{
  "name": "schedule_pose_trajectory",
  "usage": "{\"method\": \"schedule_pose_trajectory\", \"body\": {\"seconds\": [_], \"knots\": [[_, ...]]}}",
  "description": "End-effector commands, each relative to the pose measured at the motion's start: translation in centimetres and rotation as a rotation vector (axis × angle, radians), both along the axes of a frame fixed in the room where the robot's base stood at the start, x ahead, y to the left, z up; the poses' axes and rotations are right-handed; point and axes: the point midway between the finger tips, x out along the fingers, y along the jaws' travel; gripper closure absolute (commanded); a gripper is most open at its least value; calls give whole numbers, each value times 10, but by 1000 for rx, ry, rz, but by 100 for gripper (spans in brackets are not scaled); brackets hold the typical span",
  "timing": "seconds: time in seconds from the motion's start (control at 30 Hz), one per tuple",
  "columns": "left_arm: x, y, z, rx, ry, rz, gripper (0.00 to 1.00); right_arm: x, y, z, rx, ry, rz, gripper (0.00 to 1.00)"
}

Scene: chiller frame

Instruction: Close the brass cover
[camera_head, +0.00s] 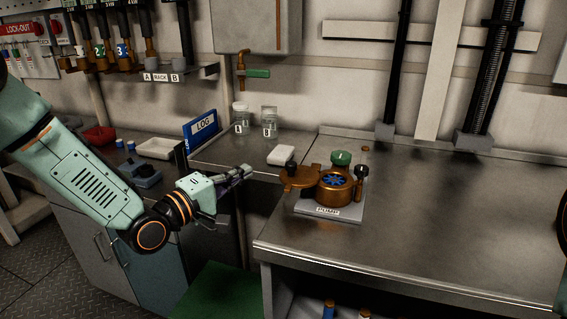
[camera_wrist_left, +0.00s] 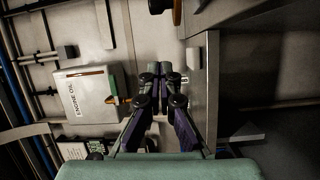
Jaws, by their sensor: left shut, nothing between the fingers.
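The brass cover (camera_head: 300,178) is swung out to the left of the round brass pump housing (camera_head: 336,193). The housing is open at the top, and a blue impeller (camera_head: 335,181) shows inside it. The pump stands on a grey base plate (camera_head: 318,211) labelled PUMP. My left gripper (camera_head: 247,170) is shut and empty, left of the cover and apart from it. In the left wrist view its closed fingertips (camera_wrist_left: 159,70) point at the wall, and a brass part (camera_wrist_left: 177,12) shows at the top edge, too cropped to identify. My right gripper is not in view.
A green knob (camera_head: 341,158) is behind the housing and a black knob (camera_head: 361,171) at its right. A white block (camera_head: 281,155) lies behind the cover. Jars (camera_head: 241,119) and a blue LOG binder (camera_head: 201,127) stand further back. The bench (camera_head: 450,220) right of the pump is clear.

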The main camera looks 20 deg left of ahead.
Motion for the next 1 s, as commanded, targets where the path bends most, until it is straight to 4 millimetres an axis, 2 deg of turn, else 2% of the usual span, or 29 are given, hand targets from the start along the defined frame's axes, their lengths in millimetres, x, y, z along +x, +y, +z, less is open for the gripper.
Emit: {"method": "schedule_pose_trajectory", "body": {"seconds": [0.27,0.9,0.97,1.0], "knots": [[7,-4,0,-32,14,0,100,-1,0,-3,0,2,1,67],[89,-37,0,-31,12,-2,100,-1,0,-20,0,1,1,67],[96,-41,1,-31,11,-4,100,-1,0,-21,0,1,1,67],[92,-45,0,-35,15,-3,100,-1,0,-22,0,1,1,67]]}}
